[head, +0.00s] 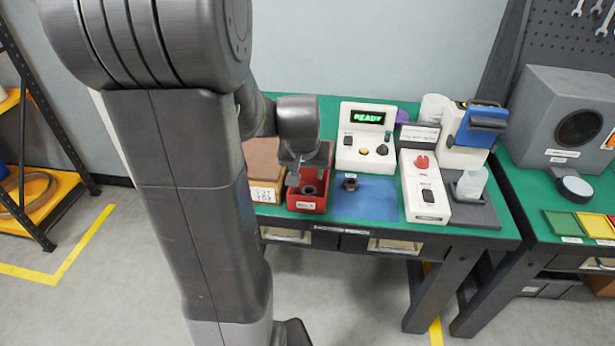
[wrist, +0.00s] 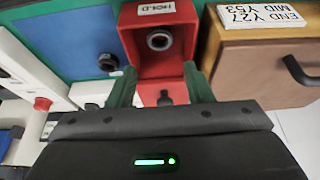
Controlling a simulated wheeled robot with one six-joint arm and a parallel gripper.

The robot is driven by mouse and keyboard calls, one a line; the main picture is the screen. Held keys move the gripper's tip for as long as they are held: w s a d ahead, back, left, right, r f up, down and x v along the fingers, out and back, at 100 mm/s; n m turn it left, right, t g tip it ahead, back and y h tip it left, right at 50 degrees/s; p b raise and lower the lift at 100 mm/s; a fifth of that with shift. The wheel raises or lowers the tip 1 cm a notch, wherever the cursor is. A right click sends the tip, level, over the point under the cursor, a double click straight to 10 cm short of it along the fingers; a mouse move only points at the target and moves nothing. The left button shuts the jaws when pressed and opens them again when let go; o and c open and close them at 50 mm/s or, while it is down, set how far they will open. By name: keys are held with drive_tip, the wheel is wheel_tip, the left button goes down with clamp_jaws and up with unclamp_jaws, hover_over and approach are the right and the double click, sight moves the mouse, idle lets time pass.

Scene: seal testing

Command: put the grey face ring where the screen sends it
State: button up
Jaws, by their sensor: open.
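A grey ring (wrist: 158,40) lies in the red bin (wrist: 183,14) labelled HOLD. In the head view a dark round part (head: 309,189) shows in the red bin (head: 307,206). My gripper (wrist: 160,86) is open, its two green fingers apart over the bin's far part, with the ring beyond their tips and not between them. In the head view my gripper (head: 293,178) hangs over the bin's left side and hides part of it. The screen (head: 367,117) on the white console reads READY in green.
A dark part (head: 350,183) stands on the blue mat (head: 375,203) right of the bin. A brown-topped box (head: 262,165) with a number card is close on the left. A white unit with a red knob (head: 421,162) and a bottle station stand further right.

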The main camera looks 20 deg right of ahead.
sight(309, 189)
drive_tip(key=shift+v, duration=0.8)
drive_tip(key=b+x, duration=0.1)
drive_tip(key=x, duration=1.1)
drive_tip(key=shift+f, duration=0.35)
drive_tip(key=shift+w+r, duration=0.1)
drive_tip(key=shift+r, duration=0.75)
